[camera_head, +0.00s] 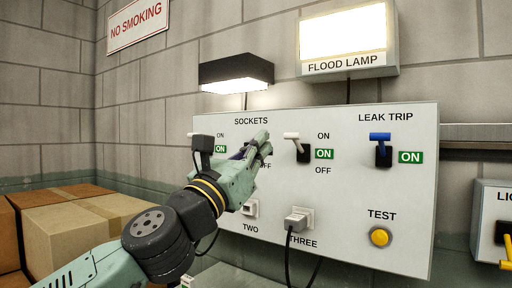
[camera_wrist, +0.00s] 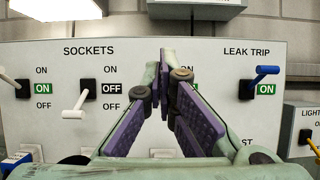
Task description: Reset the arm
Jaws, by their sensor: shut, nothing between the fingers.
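My gripper (camera_head: 262,140) is shut and empty in front of the SOCKETS panel (camera_head: 345,225). In the wrist view its purple-padded fingers (camera_wrist: 164,68) point at the panel and hide most of the third socket switch. That switch (camera_head: 298,145) shows in the head view with its white lever up and a green ON label. The middle switch (camera_wrist: 85,98) has its white lever down and a black OFF label. The left switch (camera_wrist: 17,87) reads ON. The blue LEAK TRIP lever (camera_head: 381,143) is up, beside a green ON label. I cannot tell whether the fingers touch the panel.
A yellow TEST button (camera_head: 380,237) and plugs with a black cable (camera_head: 295,222) are low on the panel. A lit lamp (camera_head: 236,73) and a flood lamp (camera_head: 345,35) hang above. Cardboard boxes (camera_head: 88,230) stand left. Another switch box (camera_head: 493,210) is at right.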

